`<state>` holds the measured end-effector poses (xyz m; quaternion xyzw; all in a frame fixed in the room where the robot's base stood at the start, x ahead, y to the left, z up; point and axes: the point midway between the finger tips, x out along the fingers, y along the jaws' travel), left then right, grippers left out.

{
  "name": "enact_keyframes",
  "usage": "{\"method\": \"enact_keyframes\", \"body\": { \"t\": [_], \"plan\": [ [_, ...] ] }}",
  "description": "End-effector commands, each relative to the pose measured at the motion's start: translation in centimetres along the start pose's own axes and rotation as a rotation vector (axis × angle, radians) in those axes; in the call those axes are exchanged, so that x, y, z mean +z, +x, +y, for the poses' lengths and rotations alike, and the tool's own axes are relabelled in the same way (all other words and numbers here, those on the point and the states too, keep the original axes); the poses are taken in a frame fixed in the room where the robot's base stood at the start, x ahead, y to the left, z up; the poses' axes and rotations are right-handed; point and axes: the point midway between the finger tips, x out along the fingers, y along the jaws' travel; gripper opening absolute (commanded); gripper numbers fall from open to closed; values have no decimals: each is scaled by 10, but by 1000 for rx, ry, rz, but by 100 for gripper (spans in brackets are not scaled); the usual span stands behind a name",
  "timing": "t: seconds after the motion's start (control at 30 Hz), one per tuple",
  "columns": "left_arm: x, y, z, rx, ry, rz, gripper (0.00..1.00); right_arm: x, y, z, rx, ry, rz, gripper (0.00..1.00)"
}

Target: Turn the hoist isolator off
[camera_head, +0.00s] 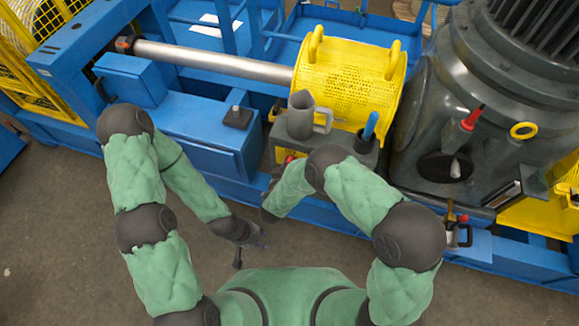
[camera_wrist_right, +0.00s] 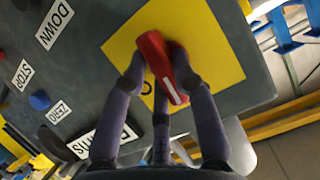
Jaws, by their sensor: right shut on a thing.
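The isolator's red handle (camera_wrist_right: 160,66) sits on a yellow square plate (camera_wrist_right: 205,45) on the grey control panel in the right wrist view. The handle runs aslant, from upper left to lower right. My right gripper (camera_wrist_right: 165,75) is shut on it, its dark fingers on both sides. A black mark on the plate is partly covered by a finger. In the head view my right gripper (camera_head: 268,208) is at the front of the grey box (camera_head: 350,152), with the handle mostly hidden. My left gripper (camera_head: 249,246) hangs lower over the floor, empty, with its fingers apart.
The panel also carries DOWN (camera_wrist_right: 55,24) and STOP (camera_wrist_right: 22,74) labels and a blue button (camera_wrist_right: 40,101). A grey jug (camera_head: 300,115) and a blue-handled tool (camera_head: 370,126) stand on the box. A large grey motor (camera_head: 480,90) is at right. The floor in front is clear.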

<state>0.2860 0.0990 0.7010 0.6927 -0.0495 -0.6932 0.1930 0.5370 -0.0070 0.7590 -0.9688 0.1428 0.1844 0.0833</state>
Motion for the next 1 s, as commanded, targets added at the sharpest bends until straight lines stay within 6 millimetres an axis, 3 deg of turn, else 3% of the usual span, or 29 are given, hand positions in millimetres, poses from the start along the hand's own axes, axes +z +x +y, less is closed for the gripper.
{"method": "enact_keyframes", "body": {
  "t": [0.33, 0.8, 0.83, 0.9, 1.0],
  "plan": [
    [0, -2, 1, 0, 0, 0, 40, -1, 0, -1, 43, -103, 1, 0],
    [0, -2, 1, 0, 0, 0, 40, -1, 0, -1, 47, -116, 1, 0],
    [0, -2, 1, 0, 0, 0, 40, -1, 0, -1, 47, -116, 1, 30],
    [0, -2, 1, 0, 0, 0, 40, -1, 0, -1, 47, -116, 1, 50],
    [0, -2, 1, 0, 0, 0, 40, -1, 0, -1, 47, -115, 1, 52]
  ]
}}
